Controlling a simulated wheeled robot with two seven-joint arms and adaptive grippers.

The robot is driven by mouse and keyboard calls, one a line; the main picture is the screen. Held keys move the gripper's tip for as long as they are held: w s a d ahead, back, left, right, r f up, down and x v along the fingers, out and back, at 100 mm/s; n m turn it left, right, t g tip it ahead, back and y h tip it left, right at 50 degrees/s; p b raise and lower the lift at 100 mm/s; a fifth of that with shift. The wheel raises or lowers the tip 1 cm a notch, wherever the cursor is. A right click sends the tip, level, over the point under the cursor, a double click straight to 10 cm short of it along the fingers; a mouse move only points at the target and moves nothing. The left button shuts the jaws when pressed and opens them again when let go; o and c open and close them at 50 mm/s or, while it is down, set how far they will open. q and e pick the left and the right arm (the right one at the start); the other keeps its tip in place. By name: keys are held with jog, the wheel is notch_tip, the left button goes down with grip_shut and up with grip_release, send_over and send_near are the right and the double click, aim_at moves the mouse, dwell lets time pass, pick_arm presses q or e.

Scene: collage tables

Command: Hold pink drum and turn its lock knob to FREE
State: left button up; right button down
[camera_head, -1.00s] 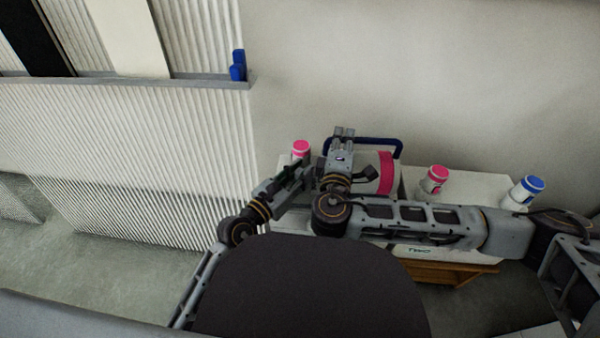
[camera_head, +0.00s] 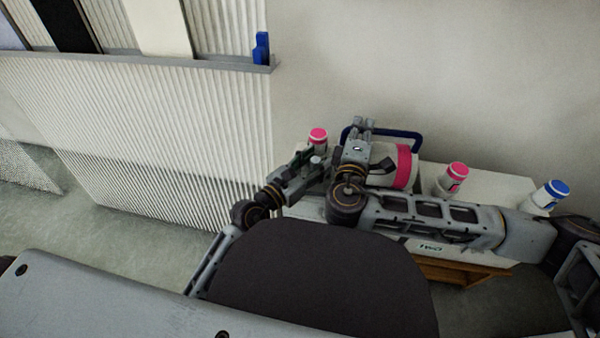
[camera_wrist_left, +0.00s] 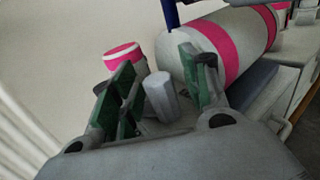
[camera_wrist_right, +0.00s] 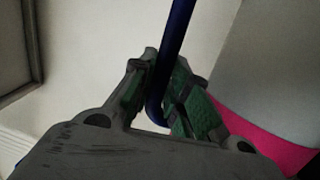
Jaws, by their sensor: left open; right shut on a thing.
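The white drum with pink bands (camera_head: 403,167) lies on its side on the white table. It also shows in the left wrist view (camera_wrist_left: 232,42). A blue handle (camera_head: 410,134) rises from it. My right gripper (camera_wrist_right: 158,80) is shut on the blue handle bar (camera_wrist_right: 174,45) in the right wrist view. My left gripper (camera_wrist_left: 157,75) is open. A grey faceted knob (camera_wrist_left: 160,97) stands between its green-padded fingers, with visible gaps to both sides. The knob's marking cannot be read. My right arm partly covers the drum in the head view.
A pink-lidded jar (camera_head: 318,136) stands left of the drum, just beyond my left fingers. Another pink-lidded jar (camera_head: 453,177) and a blue-lidded jar (camera_head: 551,194) stand to the right. A ribbed white panel (camera_head: 140,120) with a ledge is at left.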

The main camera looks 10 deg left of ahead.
pick_arm(q)
jog(key=v, duration=1.1)
jog(key=shift+s+a, duration=0.15)
jog(key=shift+s, duration=0.2)
dwell(0.4)
dwell(0.5)
jog(key=shift+w+a+m+g+h, duration=1.25)
jog(key=shift+w+m+g+h, duration=0.75)
jog(key=shift+w+g, duration=1.8)
jog(key=shift+w+a+r+m+g, duration=0.4)
jog(key=shift+r+m+g, duration=0.4)
jog(key=shift+m+g, duration=0.4)
jog(key=shift+w+a+r+m+g, duration=0.4)
jog(key=shift+r+m+g, duration=0.4)
jog(key=shift+m+g, duration=0.4)
jog(key=shift+w+a+r+m+g, duration=0.25)
jog(key=shift+a+r+m+g, duration=0.2)
jog(key=shift+r+m+g, duration=0.55)
jog(key=shift+f, duration=0.2)
